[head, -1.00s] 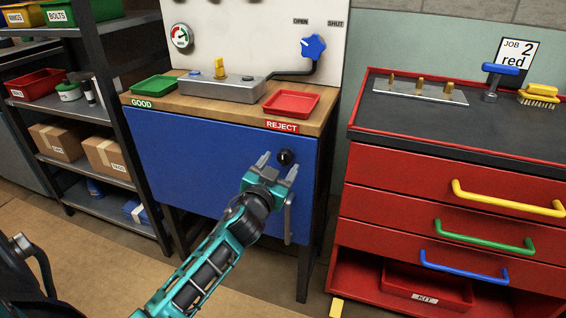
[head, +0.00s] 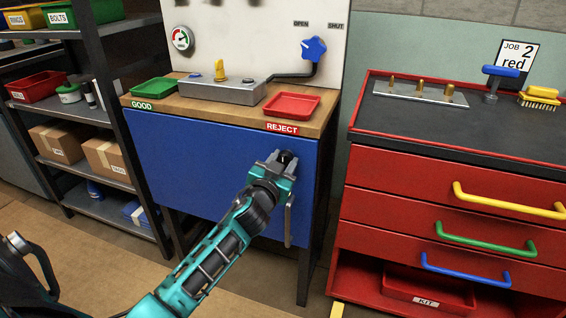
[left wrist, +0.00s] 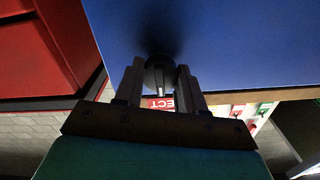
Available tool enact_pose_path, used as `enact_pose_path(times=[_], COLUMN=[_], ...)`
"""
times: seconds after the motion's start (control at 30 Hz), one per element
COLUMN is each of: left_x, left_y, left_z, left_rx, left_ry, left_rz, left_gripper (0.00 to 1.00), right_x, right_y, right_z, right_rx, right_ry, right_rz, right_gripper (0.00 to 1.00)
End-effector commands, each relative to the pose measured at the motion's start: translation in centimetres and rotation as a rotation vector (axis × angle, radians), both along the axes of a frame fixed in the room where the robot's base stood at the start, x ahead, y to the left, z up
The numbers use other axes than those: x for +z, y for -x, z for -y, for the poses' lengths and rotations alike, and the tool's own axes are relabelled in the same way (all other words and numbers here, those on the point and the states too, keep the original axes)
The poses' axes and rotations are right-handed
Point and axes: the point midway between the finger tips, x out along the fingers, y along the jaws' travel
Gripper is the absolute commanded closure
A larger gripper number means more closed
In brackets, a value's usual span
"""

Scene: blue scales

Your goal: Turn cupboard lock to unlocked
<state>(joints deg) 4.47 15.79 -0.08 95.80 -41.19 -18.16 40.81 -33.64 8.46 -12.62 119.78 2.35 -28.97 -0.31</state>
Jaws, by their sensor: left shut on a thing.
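The cupboard (head: 200,165) has a blue front door under a wooden worktop. Its lock is a round black knob (head: 288,156) at the upper right of the door. My left gripper (head: 281,158) is at the knob, with its fingers on either side of it. In the left wrist view the knob (left wrist: 158,75) sits between the two fingertips (left wrist: 160,82), shut on it. A pale mark shows on the knob. The grey door handle (head: 288,220) hangs below, partly behind my gripper. My right gripper is not in view.
A red tray (head: 291,104) and a green tray (head: 154,87) sit on the worktop with a grey fixture (head: 222,91). A red drawer cabinet (head: 440,190) stands to the right, a dark shelf rack (head: 100,110) to the left. Floor is clear in front.

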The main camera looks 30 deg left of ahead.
Motion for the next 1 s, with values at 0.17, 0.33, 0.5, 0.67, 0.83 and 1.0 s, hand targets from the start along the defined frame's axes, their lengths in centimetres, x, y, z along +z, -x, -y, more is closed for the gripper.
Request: enact_pose_path(times=[0.17, 0.33, 0.5, 0.67, 0.83, 1.0], left_x=[-0.02, -0.02, 0.02, 0.10, 0.13, 0.12], left_y=[0.01, 0.01, 0.00, -0.01, -0.01, -0.02], left_z=[0.05, 0.06, 0.07, 0.08, 0.08, 0.08], left_rx=[-0.001, -0.001, -0.001, -0.002, -0.001, -0.002], left_ry=[0.000, -0.005, -0.044, -0.127, -0.263, -0.420], left_rz=[0.000, -0.001, -0.011, -0.029, -0.062, -0.100], left_gripper=[0.90, 0.91, 0.92, 0.92, 0.92, 0.92], right_x=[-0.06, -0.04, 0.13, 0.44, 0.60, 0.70], right_y=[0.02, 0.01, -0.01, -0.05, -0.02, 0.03], right_z=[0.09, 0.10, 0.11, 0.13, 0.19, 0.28], right_rx=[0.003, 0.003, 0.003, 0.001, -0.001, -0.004], right_ry=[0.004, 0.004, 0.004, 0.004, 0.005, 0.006], right_rz=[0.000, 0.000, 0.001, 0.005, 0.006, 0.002], right_gripper=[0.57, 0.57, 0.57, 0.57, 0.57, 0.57])
